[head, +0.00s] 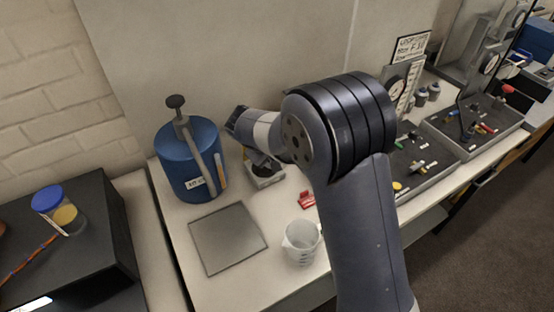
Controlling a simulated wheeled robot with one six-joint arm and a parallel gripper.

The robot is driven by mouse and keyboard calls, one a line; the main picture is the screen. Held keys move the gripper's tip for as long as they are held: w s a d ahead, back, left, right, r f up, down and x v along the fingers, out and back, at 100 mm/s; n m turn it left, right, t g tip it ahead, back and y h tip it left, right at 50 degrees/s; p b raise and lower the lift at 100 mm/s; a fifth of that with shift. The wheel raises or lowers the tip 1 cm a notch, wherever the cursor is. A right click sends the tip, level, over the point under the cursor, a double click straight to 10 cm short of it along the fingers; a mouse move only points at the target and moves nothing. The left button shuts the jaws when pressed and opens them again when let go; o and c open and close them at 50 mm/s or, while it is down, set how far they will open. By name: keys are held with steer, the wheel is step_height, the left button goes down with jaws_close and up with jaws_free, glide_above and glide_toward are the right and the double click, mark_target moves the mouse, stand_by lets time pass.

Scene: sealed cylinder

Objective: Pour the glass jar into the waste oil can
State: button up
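A clear jar (66,216) with a blue lid and amber contents stands on the black box at the far left; it may be the glass jar. A blue cylindrical can (176,172) stands at the back left of the bench, with a pump-like handle on top and a pale label too small to read for sure. I cannot tell whether it is the waste oil can. My gripper (258,157) is at the end of my arm, just right of the blue can and above a small pale box. Its fingers are mostly hidden by my wrist, and I see nothing clearly held.
A clear beaker (301,243) stands near the bench's front. A flat grey plate (228,238) lies left of it. The small pale box (266,179) has a dark opening. A small red object (307,200) lies nearby. Grey trays (478,140) of small parts fill the right.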

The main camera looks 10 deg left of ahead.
step_height(320, 180, down, 2)
steer(key=m+t+y+b, duration=0.1)
steer(key=t+y+b, duration=0.1)
steer(key=y+b, duration=0.2)
steer(key=shift+b, duration=1.5)
steer(key=shift+f+m+t+y+b, duration=0.1)
steer(key=shift+m+t+y+b, duration=0.4)
steer(key=shift+y, duration=0.4)
steer(key=shift+w+a+f+m+t+y+p, duration=0.15)
steer(key=shift+m+t+y+p, duration=0.3)
steer(key=shift+y, duration=0.55)
steer(key=shift+f+m+t+y+b, duration=0.25)
steer(key=shift+f+t+y+b, duration=0.2)
steer(key=shift+y+b, duration=0.2)
steer(key=shift+y, duration=0.25)
steer(key=shift+a, duration=0.1)
steer(key=shift+r, duration=0.2)
